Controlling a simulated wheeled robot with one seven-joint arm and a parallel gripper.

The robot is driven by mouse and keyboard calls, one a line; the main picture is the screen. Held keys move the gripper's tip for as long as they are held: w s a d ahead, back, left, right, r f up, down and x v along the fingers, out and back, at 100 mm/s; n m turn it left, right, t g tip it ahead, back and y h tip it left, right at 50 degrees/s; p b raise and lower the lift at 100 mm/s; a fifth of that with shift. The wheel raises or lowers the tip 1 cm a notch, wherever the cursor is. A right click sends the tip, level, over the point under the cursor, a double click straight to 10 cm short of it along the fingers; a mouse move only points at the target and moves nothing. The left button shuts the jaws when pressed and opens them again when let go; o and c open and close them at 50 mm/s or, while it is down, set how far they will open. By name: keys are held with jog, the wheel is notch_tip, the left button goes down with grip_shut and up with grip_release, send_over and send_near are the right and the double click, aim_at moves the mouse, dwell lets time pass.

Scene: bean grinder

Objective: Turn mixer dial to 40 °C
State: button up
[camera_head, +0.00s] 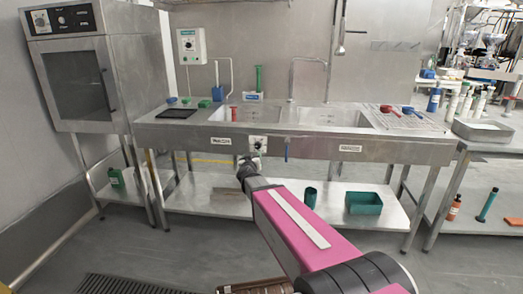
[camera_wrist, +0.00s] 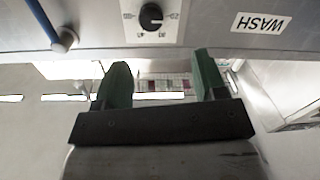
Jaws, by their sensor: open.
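The mixer dial (camera_head: 258,145) is a small round black knob on a white plate on the front edge of the steel sink counter. In the wrist view, which shows the scene upside down, the dial (camera_wrist: 151,17) is near the top centre, with a scale too small to read. My gripper (camera_head: 248,164) is in front of the counter, close below the dial, and partly hides the area there. In the wrist view my gripper (camera_wrist: 161,72) has two green fingers spread wide apart with nothing between them. The fingertips are apart from the dial.
A blue handle (camera_wrist: 65,40) sticks out beside the dial and also shows in the head view (camera_head: 286,150). A WASH label (camera_wrist: 264,22) is on the dial's other side. Below are a shelf with a green bin (camera_head: 363,203). An oven (camera_head: 80,75) stands at left.

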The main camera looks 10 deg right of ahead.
aim_at(257, 147)
jog(key=shift+h, duration=0.5)
jog(key=x, duration=1.1)
jog(key=shift+s+d+r, duration=0.1)
jog(key=shift+s+d, duration=0.05)
jog(key=shift+d, duration=0.15)
jog(key=c, duration=0.9)
